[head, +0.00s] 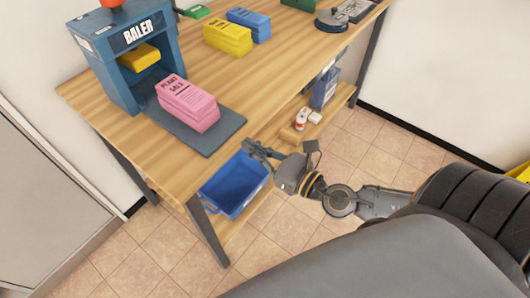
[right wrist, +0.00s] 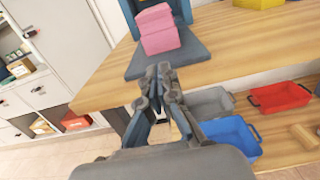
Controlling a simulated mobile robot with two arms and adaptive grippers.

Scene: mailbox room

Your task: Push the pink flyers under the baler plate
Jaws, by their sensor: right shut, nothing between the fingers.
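The pink flyers (head: 187,102) are a stack lying on the dark grey tray (head: 222,127) in front of the blue baler (head: 118,59). A yellow block (head: 140,57), which may be the baler plate, shows inside the baler's opening above and behind the stack. My right gripper (head: 254,148) is shut and empty, beside the table's front edge and apart from the flyers. In the right wrist view the gripper (right wrist: 160,72) points toward the tray (right wrist: 180,57) and the pink flyers (right wrist: 158,28). My left gripper is not in view.
The wooden table (head: 262,97) holds yellow flyers (head: 228,38) and blue flyers (head: 249,22) behind the stack. A blue bin (head: 235,187) sits below on the lower shelf, with a red bin (right wrist: 280,97) beside it. The tabletop right of the tray is clear.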

